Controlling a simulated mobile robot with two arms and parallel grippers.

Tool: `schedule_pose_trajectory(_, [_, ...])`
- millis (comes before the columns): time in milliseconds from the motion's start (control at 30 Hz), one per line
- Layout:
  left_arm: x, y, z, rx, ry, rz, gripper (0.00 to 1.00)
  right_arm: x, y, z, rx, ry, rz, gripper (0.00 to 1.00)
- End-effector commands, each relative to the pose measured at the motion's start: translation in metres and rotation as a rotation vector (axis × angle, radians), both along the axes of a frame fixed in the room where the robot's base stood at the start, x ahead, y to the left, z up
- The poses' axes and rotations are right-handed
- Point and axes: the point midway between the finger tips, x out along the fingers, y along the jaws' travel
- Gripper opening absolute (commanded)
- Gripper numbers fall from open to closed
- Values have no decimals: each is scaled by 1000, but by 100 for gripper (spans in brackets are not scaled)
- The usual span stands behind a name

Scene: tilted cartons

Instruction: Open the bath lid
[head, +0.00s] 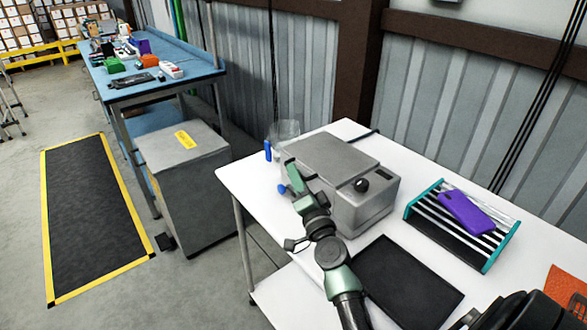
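The bath (365,213) is a grey metal box on the white table, with a black knob and a small dark display on its front right. Its flat grey lid (335,160) lies level on top and looks closed. My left gripper is not in view.
A clear container (285,132) stands behind the bath. A black mat (407,282) lies in front, and a teal-ended rack (452,246) with a purple phone (467,213) is to the right. A grey cabinet (190,200) and blue workbench (185,62) stand left, beyond the white table (243,182).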

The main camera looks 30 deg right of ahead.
Motion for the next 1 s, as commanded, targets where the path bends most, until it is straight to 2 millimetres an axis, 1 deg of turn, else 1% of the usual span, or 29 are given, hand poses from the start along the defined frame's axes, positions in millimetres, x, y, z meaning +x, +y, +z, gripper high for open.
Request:
schedule_pose_trajectory(33, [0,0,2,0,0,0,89,7,-2,3,0,-1,0,19])
schedule_pose_trajectory(100, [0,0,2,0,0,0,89,12,-3,3,-1,1,1,19])
schedule_pose_trajectory(200, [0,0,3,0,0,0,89,17,-4,4,-2,1,0,19])
schedule_pose_trajectory(467, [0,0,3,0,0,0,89,18,-4,3,-3,2,1,19])
schedule_pose_trajectory(500, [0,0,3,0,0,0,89,18,-4,3,-3,2,1,8])
schedule_pose_trajectory(533, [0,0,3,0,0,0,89,18,-4,3,-2,2,1,0])
schedule_pose_trajectory(1000, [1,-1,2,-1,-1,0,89,18,-4,3,-1,2,2,0])
